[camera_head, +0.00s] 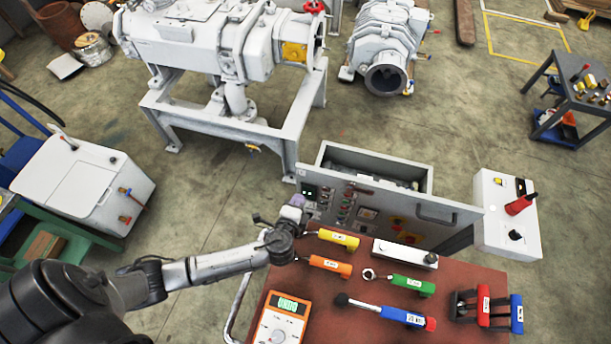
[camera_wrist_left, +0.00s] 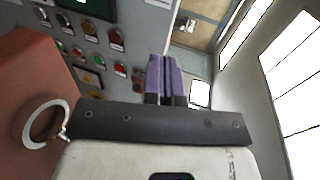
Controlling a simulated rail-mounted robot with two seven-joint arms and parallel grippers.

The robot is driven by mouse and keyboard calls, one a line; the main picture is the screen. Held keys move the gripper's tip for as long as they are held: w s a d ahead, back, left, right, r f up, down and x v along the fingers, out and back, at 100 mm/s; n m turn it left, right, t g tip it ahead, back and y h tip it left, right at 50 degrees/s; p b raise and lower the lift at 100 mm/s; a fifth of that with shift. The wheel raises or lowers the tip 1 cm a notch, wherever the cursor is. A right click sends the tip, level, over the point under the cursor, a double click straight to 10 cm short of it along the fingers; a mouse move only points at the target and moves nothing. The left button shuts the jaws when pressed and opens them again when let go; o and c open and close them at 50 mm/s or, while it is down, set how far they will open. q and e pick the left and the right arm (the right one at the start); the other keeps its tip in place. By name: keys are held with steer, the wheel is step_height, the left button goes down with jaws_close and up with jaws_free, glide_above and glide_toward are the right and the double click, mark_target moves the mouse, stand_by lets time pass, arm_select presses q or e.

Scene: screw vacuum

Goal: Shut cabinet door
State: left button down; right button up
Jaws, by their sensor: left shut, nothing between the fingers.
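The grey cabinet (camera_head: 425,178) stands beyond the red tool table, and its inside shows from above. Its door (camera_head: 455,212) carries buttons, lamps and a bar handle (camera_head: 435,216); it stands ajar, reaching past the cabinet body on the right. My right gripper is not in view.
A white box (camera_head: 505,240) stands right of the door. A large vacuum pump (camera_head: 200,40) on a frame stands behind.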

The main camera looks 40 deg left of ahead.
mark_target(309, 171)
arm_select(q)
steer(key=x, duration=0.8)
steer(key=shift+w+a+r, duration=0.15)
steer(key=shift+w+r, duration=0.1)
steer(key=shift+r, duration=0.05)
steer(key=shift+w+a+f, duration=0.1)
steer(key=shift+w+a, duration=0.2)
steer(key=shift+w, duration=0.4)
